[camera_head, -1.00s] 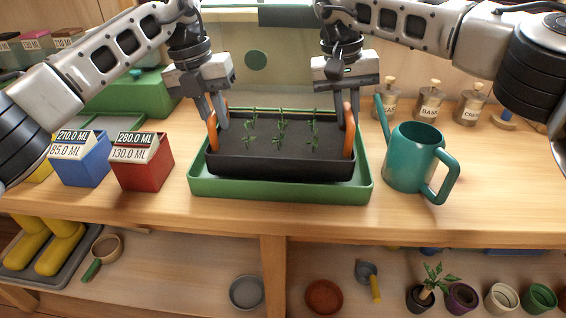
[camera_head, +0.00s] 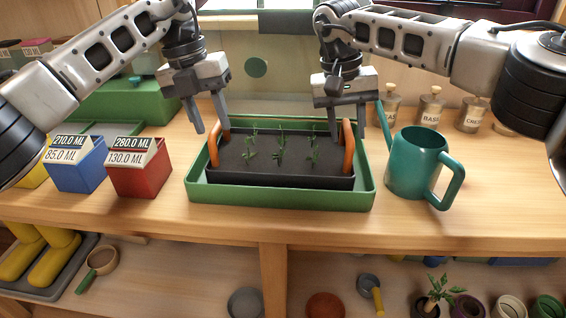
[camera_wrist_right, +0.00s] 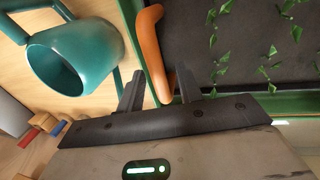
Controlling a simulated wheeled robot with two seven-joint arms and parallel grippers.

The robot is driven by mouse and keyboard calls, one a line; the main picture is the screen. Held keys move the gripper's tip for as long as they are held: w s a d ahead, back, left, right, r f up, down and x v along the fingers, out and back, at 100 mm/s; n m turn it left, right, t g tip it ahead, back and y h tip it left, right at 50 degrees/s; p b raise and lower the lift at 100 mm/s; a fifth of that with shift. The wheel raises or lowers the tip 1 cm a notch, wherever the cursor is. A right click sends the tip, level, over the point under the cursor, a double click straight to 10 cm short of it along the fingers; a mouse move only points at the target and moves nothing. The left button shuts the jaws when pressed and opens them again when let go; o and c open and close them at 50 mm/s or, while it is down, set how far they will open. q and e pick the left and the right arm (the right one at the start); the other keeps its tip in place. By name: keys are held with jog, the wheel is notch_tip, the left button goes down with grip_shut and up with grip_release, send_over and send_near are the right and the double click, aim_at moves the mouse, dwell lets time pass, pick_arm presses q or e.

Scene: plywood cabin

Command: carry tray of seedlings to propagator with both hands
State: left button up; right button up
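The black seedling tray (camera_head: 280,180) with several green seedlings (camera_head: 281,150) sits level inside the green propagator base (camera_head: 280,198) on the bench.
A teal watering can (camera_head: 415,165) stands close to the right of the base. Red (camera_head: 142,172) and blue (camera_head: 80,170) boxes stand to its left. Labelled bottles (camera_head: 430,108) line the back right. A lower shelf holds pots (camera_head: 325,306).

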jog(key=shift+r, duration=0.2)
pick_arm(q)
notch_tip(320, 180, up, 9)
jog(key=a, duration=0.1)
jog(key=shift+a, duration=0.4)
pick_arm(e)
notch_tip(320, 180, up, 12)
jog(key=a, duration=0.2)
jog(key=shift+w+a+f, duration=0.15)
jog(key=shift+f, duration=0.1)
pick_arm(q)
jog(key=shift+w+f, duration=0.1)
jog(key=shift+w, duration=0.05)
jog(key=shift+f, duration=0.1)
pick_arm(e)
jog(key=shift+f, duration=0.1)
